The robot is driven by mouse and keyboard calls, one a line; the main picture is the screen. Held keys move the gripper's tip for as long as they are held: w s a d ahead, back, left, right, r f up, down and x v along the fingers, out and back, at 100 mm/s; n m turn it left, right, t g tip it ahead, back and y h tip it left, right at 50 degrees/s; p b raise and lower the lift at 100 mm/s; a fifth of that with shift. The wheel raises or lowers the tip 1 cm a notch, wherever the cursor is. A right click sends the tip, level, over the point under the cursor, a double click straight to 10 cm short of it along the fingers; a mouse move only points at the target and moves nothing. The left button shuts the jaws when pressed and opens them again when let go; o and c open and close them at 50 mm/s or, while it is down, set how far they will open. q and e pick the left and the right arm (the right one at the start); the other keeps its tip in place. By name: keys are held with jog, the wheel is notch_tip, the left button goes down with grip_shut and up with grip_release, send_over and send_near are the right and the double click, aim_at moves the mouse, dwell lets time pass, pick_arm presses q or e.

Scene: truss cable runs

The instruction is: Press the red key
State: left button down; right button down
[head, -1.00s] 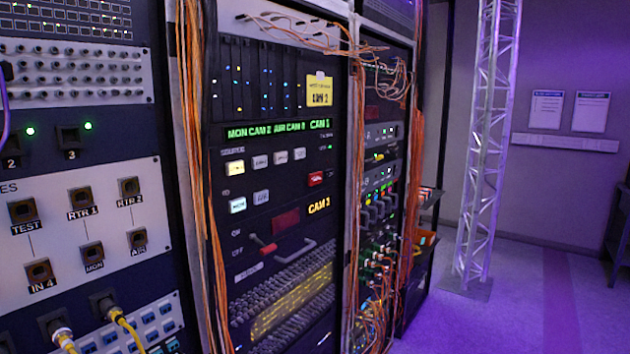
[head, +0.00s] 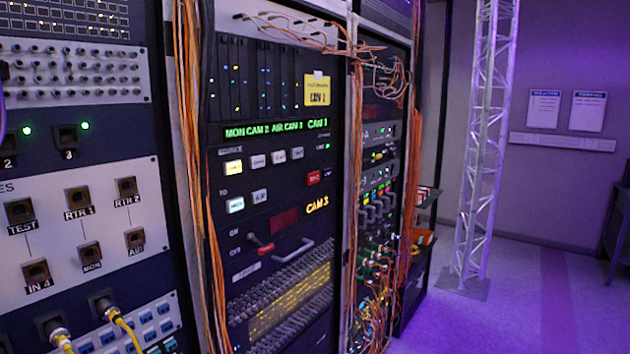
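The red key (head: 313,177) is a small lit red button on the dark switcher panel (head: 290,190) in the middle rack. Neither gripper shows in the head view.
White keys (head: 278,157) and a red-tipped lever (head: 264,246) share the panel. A metal handle (head: 292,252) sits below. Orange cables (head: 192,150) hang along both sides of the rack. A patch panel (head: 80,225) is at left. Floor is clear at right, beside the truss (head: 480,150).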

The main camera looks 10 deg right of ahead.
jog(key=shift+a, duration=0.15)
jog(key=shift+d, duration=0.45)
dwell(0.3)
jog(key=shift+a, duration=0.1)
